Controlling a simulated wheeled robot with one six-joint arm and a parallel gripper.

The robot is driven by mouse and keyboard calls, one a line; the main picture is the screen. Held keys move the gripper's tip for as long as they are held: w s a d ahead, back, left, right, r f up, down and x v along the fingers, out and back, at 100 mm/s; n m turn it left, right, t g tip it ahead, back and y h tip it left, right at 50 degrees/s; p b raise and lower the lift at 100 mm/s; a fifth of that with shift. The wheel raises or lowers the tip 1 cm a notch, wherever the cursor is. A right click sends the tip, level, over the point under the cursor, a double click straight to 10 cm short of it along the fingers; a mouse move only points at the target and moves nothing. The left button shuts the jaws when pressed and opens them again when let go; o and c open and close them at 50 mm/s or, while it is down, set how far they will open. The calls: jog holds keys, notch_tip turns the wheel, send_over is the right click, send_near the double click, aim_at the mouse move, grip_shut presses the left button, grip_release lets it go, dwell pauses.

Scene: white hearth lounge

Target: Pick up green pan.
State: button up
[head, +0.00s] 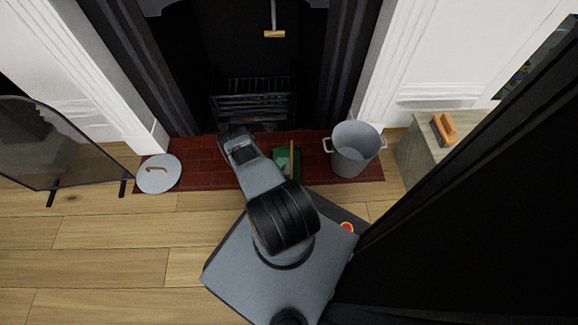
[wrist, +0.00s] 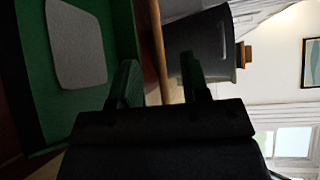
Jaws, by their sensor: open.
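The green pan (head: 281,169) lies on the red brick hearth, partly hidden behind my arm. A thin wooden handle (head: 292,158) shows at it. In the wrist view the green pan (wrist: 25,90) fills the left side, with a grey patch on its face. My gripper (wrist: 158,72) is open in the wrist view, one finger close to the pan's right edge. The wooden handle (wrist: 159,45) shows in the gap between the fingers; I cannot tell whether it lies between them in depth. In the head view the fingers are hidden by my arm.
A grey metal bucket (head: 352,153) stands right of the pan on the hearth (head: 206,158). A round grey lid (head: 158,176) lies at the hearth's left end. A black grate (head: 253,101) is behind. A wooden brush (head: 443,129) sits on a stone block (head: 423,158).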

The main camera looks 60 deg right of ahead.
jog(key=b+x, duration=0.1)
jog(key=x, duration=0.1)
jog(key=b+x, duration=0.1)
jog(key=x, duration=0.1)
jog(key=shift+w+d+f, duration=0.1)
jog(key=shift+d+f, duration=0.15)
jog(key=shift+d+b, duration=0.3)
jog(key=shift+d, duration=0.15)
grip_shut()
jog(key=shift+r, duration=0.1)
